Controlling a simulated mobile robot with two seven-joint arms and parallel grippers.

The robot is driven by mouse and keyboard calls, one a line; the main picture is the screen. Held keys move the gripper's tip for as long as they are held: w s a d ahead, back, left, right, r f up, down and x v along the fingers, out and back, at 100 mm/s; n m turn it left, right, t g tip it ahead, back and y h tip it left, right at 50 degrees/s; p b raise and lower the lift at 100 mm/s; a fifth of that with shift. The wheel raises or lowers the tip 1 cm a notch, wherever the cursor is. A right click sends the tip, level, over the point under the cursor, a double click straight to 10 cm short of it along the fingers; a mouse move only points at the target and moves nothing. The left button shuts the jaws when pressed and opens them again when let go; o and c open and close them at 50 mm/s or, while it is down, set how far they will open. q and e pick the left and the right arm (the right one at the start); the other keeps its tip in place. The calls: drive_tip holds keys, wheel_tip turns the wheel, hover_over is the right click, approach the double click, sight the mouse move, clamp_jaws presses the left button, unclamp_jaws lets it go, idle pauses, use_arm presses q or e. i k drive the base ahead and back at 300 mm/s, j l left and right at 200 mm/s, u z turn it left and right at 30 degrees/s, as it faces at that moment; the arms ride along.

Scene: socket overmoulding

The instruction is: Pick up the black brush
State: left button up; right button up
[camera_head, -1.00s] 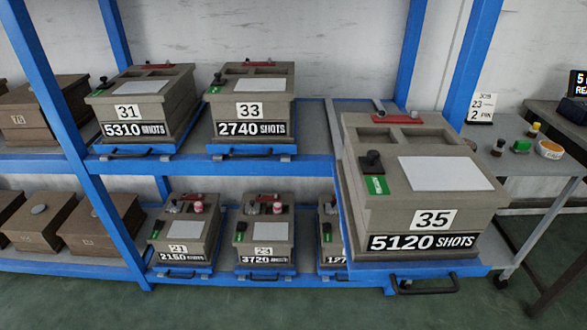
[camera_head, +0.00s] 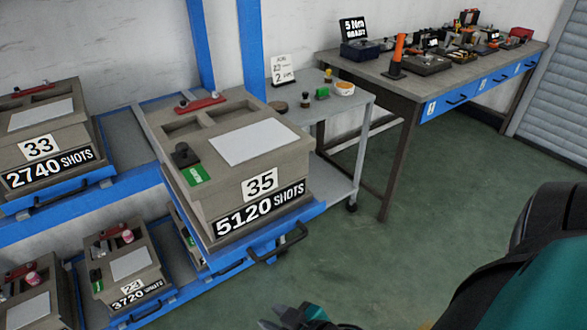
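I cannot single out a black brush for certain. A small dark-topped, brush-like object (camera_head: 305,99) stands on the grey side cart (camera_head: 366,101), with a yellow-topped one (camera_head: 328,75) behind it. A black knob-like piece (camera_head: 184,155) stands on mould box 35. My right gripper (camera_head: 288,317) shows only partly at the bottom edge, low in front of the shelf and well away from the cart top. Its fingers are cut off, so its opening is unclear. My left gripper is not in view.
A green block (camera_head: 322,93) and a bowl (camera_head: 344,88) share the cart. Mould box 35 (camera_head: 235,175) sits on a blue pulled-out tray left of the cart. A crowded workbench (camera_head: 400,80) stands at back right. The green floor (camera_head: 400,240) before it is clear.

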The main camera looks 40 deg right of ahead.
sight(306, 100)
drive_tip(key=z, duration=1.05)
